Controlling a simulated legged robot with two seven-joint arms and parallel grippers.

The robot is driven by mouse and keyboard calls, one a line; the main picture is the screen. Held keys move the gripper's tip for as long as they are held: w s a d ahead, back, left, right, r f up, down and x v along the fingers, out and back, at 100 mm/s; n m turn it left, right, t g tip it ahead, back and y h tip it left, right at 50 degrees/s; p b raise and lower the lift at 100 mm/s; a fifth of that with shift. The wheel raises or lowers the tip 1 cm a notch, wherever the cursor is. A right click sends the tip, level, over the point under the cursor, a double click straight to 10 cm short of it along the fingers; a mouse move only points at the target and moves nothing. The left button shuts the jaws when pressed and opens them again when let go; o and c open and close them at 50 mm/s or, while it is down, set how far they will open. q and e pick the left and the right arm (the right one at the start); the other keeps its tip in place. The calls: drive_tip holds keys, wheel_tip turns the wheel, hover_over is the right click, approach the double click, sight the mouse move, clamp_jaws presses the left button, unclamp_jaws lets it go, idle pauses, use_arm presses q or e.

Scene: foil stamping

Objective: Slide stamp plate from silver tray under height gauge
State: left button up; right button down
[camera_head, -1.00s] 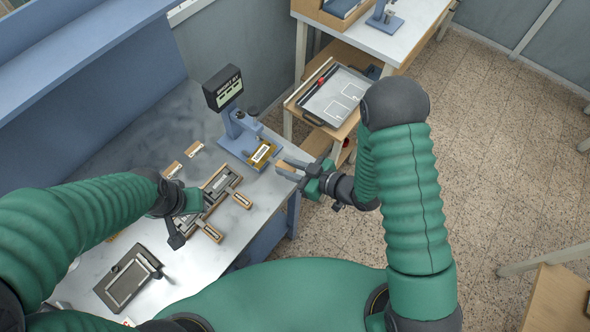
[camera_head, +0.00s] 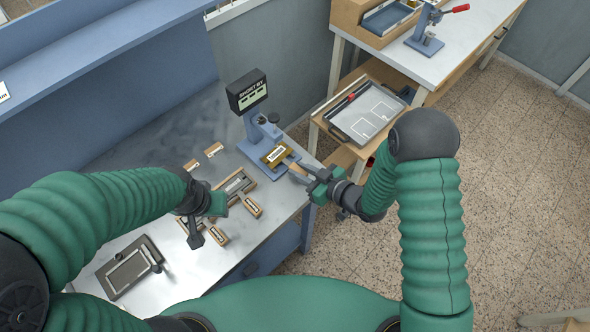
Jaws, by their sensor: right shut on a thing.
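The height gauge (camera_head: 262,131) is a blue-grey stand with a dark display at the back of the metal bench. A brass-coloured stamp plate (camera_head: 275,155) with a pale label lies at the front of its base. My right gripper (camera_head: 297,168) is shut at the plate's near right side, on what looks like its tan end; the exact contact is too small to make out. A tray with silver-grey inserts (camera_head: 236,186) lies left of the gauge, partly hidden by my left gripper (camera_head: 194,226). The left gripper is over the tray; its jaw opening is unclear.
Small tan labelled blocks (camera_head: 214,150) lie around the tray. A dark rectangular frame (camera_head: 128,267) lies at the bench's front left. A cart with a grey board (camera_head: 366,112) stands beyond the bench, and a press (camera_head: 425,30) on another table behind.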

drive_tip(key=shift+w+d+f, duration=0.1)
drive_tip(key=shift+d, duration=0.5)
drive_tip(key=c, duration=1.5)
unclamp_jaws()
drive_tip(key=shift+a, duration=0.1)
drive_tip(key=o, duration=0.4)
drive_tip(key=shift+a, duration=0.95)
drive_tip(key=v, duration=0.7)
drive_tip(key=shift+w+d+b, duration=0.25)
drive_tip(key=shift+d+b, duration=0.15)
drive_tip(key=shift+d, duration=0.05)
use_arm(q)
drive_tip(key=shift+w+d+r+p, duration=0.1)
drive_tip(key=shift+d+r+p, duration=0.25)
drive_tip(key=shift+r+p, duration=0.7)
use_arm(e)
drive_tip(key=v, duration=0.9)
drive_tip(key=shift+s+a+r, duration=0.15)
drive_tip(key=shift+s+r, duration=0.15)
drive_tip(key=shift+s, duration=0.05)
use_arm(q)
drive_tip(key=shift+f, duration=0.2)
